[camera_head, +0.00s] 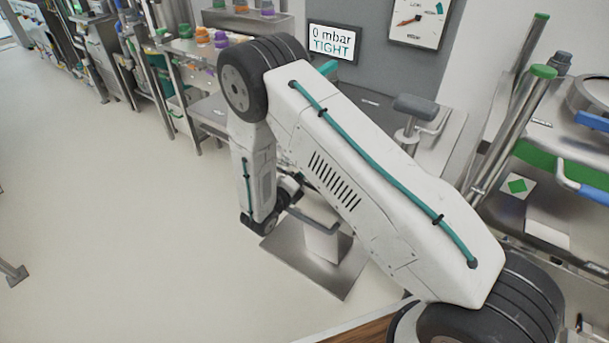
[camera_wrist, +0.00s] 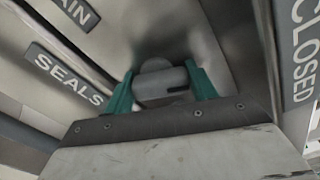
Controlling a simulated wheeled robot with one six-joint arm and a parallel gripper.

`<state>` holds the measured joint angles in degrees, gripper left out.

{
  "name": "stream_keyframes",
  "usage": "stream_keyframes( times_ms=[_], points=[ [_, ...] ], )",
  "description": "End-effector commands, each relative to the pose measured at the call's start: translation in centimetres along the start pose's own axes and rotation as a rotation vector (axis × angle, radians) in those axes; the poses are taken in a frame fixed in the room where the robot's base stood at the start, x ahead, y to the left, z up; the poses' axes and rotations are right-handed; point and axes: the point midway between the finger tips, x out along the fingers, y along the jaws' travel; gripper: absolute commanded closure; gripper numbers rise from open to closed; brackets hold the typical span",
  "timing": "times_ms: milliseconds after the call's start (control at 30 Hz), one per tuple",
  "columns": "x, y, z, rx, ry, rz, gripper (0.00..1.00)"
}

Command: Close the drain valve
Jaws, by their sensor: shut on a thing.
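In the wrist view my gripper (camera_wrist: 160,88) has its two teal fingers on either side of a grey, rounded metal handle (camera_wrist: 157,68), and it is shut on it. I take this handle to be the drain valve's, since a label ending in "AIN" (camera_wrist: 76,12) is beside it. A dark slot shows on its right part. A "CLOSED" label (camera_wrist: 303,50) stands at the right edge. Which way the handle is turned is not clear. In the head view my arm hides my gripper and the valve.
A "SEALS" label (camera_wrist: 68,75) is at the left in the wrist view. In the head view a display (camera_head: 332,42) reads "0 mbar TIGHT", with a dial gauge (camera_head: 417,20) beside it. Metal benches stand behind and at right. The floor (camera_head: 110,230) at left is clear.

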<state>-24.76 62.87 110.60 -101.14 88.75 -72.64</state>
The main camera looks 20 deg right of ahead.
Motion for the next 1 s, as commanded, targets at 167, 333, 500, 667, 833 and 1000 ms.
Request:
stream_keyframes(
  times_ms=[167,333,500,667,833,1000],
  points=[
    [-0.12,0.11,0.13,-0.151,-0.003,0.002,0.66],
    [-0.12,0.16,0.18,-0.27,-0.003,0.002,0.66],
    [-0.13,0.19,0.21,-0.355,-0.004,0.002,0.66],
    [-0.13,0.22,0.23,-0.404,-0.004,0.002,0.66],
    [-0.14,0.23,0.24,-0.427,-0.004,0.002,0.66],
    [-0.14,0.24,0.24,-0.432,-0.004,0.002,0.66]
  ],
)
